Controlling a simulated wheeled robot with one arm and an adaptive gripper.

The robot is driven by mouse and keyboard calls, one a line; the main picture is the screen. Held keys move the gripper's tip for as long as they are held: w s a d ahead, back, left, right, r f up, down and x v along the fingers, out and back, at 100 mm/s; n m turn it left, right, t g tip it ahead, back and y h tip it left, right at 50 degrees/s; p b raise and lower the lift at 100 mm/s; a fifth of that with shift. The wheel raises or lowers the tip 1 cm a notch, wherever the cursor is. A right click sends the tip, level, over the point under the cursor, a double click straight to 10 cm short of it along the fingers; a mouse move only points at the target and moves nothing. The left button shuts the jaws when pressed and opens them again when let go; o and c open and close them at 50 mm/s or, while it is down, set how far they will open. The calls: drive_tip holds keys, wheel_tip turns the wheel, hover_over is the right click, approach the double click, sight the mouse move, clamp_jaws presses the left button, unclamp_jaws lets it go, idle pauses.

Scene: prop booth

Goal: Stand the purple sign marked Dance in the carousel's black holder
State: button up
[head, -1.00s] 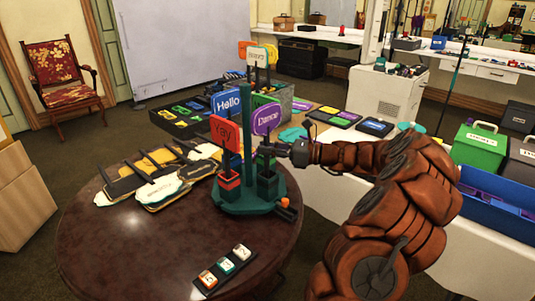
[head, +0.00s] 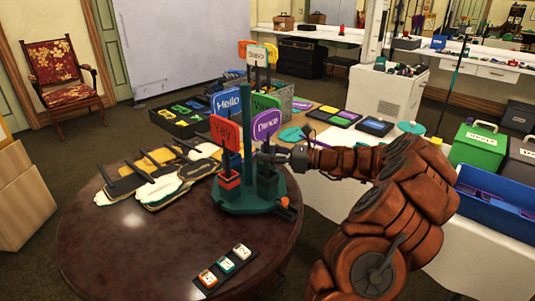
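The purple sign marked Dance (head: 267,124) is nearly upright above the black holder (head: 267,187) on the right side of the carousel. My gripper (head: 267,155) reaches in from the right and is shut on its dark handle, below the panel. The handle's lower end is hard to make out against the dark holder, so I cannot tell whether it is inside. The carousel has a dark green round base (head: 240,208) and a central post (head: 248,125). A red sign marked Yay (head: 223,132) stands over its red holder (head: 229,183), at the left.
A blue Hello sign (head: 227,102) and a green sign (head: 262,103) show close behind. Several signs lie on the round table's (head: 135,265) left side. A strip of numbered blocks (head: 224,268) lies at the front. The table's front left is clear. A white-covered table (head: 330,195) stands right.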

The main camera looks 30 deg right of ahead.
drive_tip(key=v, duration=1.2)
drive_tip(key=shift+r, duration=0.35)
drive_tip(key=shift+a, duration=0.1)
drive_tip(key=s+a+r+n+g+y, duration=0.1)
drive_tip(key=a+n+g, duration=0.85)
drive_tip(key=a, duration=1.45)
drive_tip(key=s+a+f+n+g+h, duration=0.3)
drive_tip(key=s+a+n+g, duration=0.3)
drive_tip(key=s+a, duration=0.5)
drive_tip(key=s+d+f+n+h, duration=0.1)
drive_tip(key=s+f+n+h, duration=0.2)
drive_tip(key=s, duration=0.6)
drive_tip(key=s+d+f+n+h, duration=0.2)
drive_tip(key=s+f+n+h, duration=0.2)
drive_tip(key=s+n+h, duration=0.3)
drive_tip(key=shift+s+f+n+g, duration=0.15)
drive_tip(key=shift+s+n+g, duration=0.2)
drive_tip(key=shift+s+n, duration=0.75)
